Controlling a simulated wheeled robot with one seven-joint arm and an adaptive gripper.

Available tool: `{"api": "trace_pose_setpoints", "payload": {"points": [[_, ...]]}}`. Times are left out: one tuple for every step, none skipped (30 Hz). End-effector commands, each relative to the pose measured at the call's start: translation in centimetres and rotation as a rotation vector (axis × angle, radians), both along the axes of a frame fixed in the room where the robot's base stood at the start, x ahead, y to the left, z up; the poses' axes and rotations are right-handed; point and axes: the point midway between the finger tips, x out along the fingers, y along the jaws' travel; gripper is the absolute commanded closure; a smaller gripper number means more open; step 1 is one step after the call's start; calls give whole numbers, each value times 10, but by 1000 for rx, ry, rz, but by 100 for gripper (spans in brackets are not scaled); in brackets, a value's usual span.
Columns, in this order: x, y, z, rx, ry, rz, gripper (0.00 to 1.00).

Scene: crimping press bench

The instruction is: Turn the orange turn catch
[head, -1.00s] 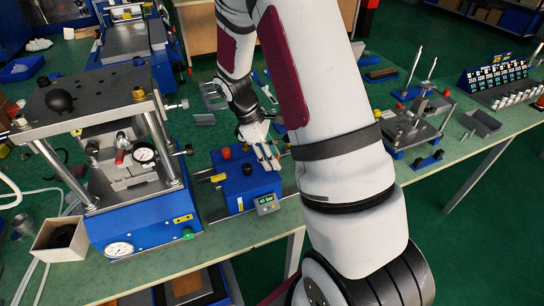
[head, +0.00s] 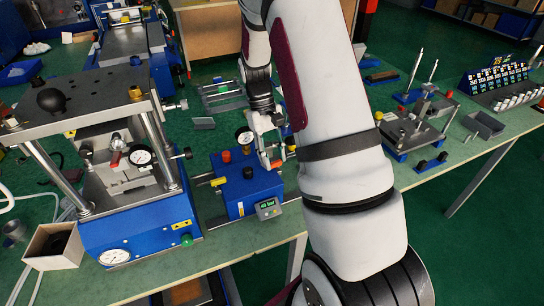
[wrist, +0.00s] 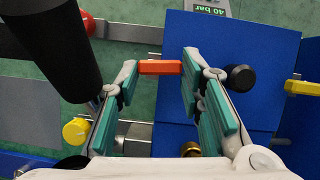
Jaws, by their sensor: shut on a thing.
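The orange turn catch (wrist: 160,67) is a short bar that lies crosswise between my fingertips in the wrist view, at the left side of a blue box (wrist: 245,35). My gripper (wrist: 161,68) is shut on it, one finger at each end. In the head view my gripper (head: 271,160) is at the right rear side of the blue box (head: 240,189), and the catch is hard to make out there. The box carries a red button (head: 226,157), a black knob (head: 248,172) and a display (head: 268,208) that reads 40 bar.
A large press (head: 140,225) with steel posts stands left of the box. A pressure gauge (head: 244,137) stands behind the box. A steel fixture (head: 410,130) is to the right. In the wrist view a black cylinder (wrist: 45,40) and a yellow knob (wrist: 75,131) are close to the left finger.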

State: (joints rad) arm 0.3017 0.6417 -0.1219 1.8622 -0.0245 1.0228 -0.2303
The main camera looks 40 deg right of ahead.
Motion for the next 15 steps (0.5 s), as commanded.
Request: {"api": "trace_pose_setpoints", "payload": {"points": [[1, -1, 0, -1, -1, -25, 93], [1, -1, 0, 0, -1, -40, 93], [1, -1, 0, 0, -1, -55, 93], [1, -1, 0, 0, -1, -66, 93], [1, -2, 0, -1, -1, -77, 93], [1, -2, 0, -1, -1, -90, 93], [1, -2, 0, 0, -1, -97, 93], [1, -2, 0, 0, -1, -105, 93], [1, -2, 0, 0, -1, -112, 93], [1, -2, 0, 0, -1, -116, 93], [1, -2, 0, 0, -1, -120, 93], [1, -2, 0, 0, 0, -123, 93], [1, -2, 0, 0, 0, -126, 93], [1, -2, 0, 0, 0, -128, 93], [1, -2, 0, -1, 0, -130, 93]]}}
